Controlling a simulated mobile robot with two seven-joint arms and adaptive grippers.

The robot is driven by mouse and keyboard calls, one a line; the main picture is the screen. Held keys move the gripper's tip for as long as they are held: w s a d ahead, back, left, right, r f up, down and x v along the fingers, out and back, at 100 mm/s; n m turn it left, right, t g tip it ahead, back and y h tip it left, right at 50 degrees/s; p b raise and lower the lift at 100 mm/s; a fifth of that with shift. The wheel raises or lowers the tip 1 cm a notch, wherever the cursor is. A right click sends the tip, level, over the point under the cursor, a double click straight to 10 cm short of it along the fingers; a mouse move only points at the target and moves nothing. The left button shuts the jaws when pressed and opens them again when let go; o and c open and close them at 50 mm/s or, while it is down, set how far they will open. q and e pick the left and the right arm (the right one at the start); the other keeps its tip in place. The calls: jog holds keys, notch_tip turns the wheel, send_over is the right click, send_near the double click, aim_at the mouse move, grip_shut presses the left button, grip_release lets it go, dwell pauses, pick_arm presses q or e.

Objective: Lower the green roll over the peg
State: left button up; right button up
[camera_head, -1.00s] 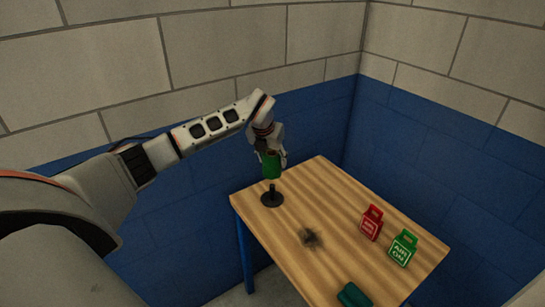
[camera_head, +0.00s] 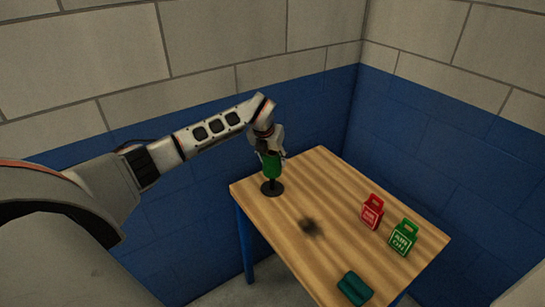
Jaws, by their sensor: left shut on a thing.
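The green roll (camera_head: 272,167) is held upright in my left gripper (camera_head: 270,155), which is shut on its upper part. The black peg stand (camera_head: 272,188) is on the table near its far left corner. The roll is directly above the stand's base, around or in front of the post, and only a short part of the post shows beneath it. I cannot tell whether the roll touches the post. My right gripper is not in view.
The wooden table (camera_head: 330,210) stands near blue-and-grey walls. A red tag-like block (camera_head: 372,212) and a green one (camera_head: 403,238) stand on its right side. A teal object (camera_head: 354,289) lies at the front edge.

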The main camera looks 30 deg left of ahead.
pick_arm(q)
jog(key=shift+f+b, duration=0.4)
jog(key=shift+f, duration=0.05)
jog(key=shift+f+b, duration=0.55)
jog(key=shift+f, duration=0.25)
jog(key=shift+f+b, duration=1)
jog(key=shift+f, duration=0.25)
jog(key=shift+f+b, duration=0.45)
jog(key=shift+f, duration=0.8)
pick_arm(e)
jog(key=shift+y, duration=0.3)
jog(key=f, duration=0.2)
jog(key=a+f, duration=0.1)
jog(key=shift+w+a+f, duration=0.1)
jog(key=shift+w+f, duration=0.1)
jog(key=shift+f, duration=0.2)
